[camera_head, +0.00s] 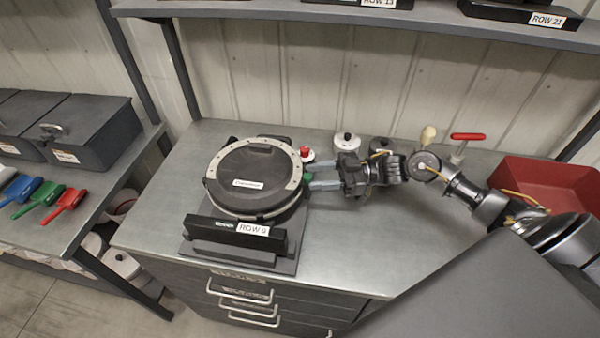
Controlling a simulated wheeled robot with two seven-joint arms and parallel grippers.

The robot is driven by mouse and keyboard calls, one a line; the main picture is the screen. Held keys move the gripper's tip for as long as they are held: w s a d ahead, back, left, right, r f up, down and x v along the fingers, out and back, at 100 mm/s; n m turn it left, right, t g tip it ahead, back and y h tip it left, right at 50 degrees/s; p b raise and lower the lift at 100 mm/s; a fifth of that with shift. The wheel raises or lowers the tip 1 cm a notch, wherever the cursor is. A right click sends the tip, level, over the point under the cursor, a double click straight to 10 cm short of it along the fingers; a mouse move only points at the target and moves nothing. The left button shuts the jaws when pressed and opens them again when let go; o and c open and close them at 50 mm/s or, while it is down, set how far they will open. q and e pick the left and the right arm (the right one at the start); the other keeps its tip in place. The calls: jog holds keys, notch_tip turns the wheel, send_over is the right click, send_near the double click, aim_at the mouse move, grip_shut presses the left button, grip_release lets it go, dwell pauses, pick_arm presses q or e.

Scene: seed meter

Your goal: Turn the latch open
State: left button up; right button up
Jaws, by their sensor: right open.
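The seed meter (255,175) is a round black-lidded housing with a light grey rim, lying on a dark base on the metal workbench. My right gripper (312,168) reaches in from the right and is open at the meter's right edge. Its two pale fingers are spread, one toward the back and one toward the front. A small green part (307,177) shows at the meter's rim between the fingers; I cannot tell surely whether it is the latch. I cannot tell whether the fingers touch it. My left gripper is not in view.
A black "ROW 9" bar (236,234) stands in front of the meter. Behind the gripper are a red-knobbed part (305,153) and white-and-dark pots (347,141). A red bin (548,187) is at right. A shelf (400,17) overhangs the back. The bench's front middle is clear.

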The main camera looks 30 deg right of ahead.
aim_at(304, 176)
jog(key=p+x, duration=0.1)
jog(key=x, duration=0.3)
jog(key=shift+s+r, duration=0.1)
jog(key=shift+r, duration=0.05)
jog(key=shift+a, duration=0.4)
jog(key=c, duration=0.9)
jog(key=shift+r+m+t+h+p, duration=0.1)
jog(key=shift+m+t+h+p, duration=0.35)
jog(key=shift+p, duration=0.75)
grip_shut()
jog(key=shift+w+f+m+t, duration=0.25)
jog(key=shift+w+m+t, duration=0.1)
jog(key=shift+t, duration=0.4)
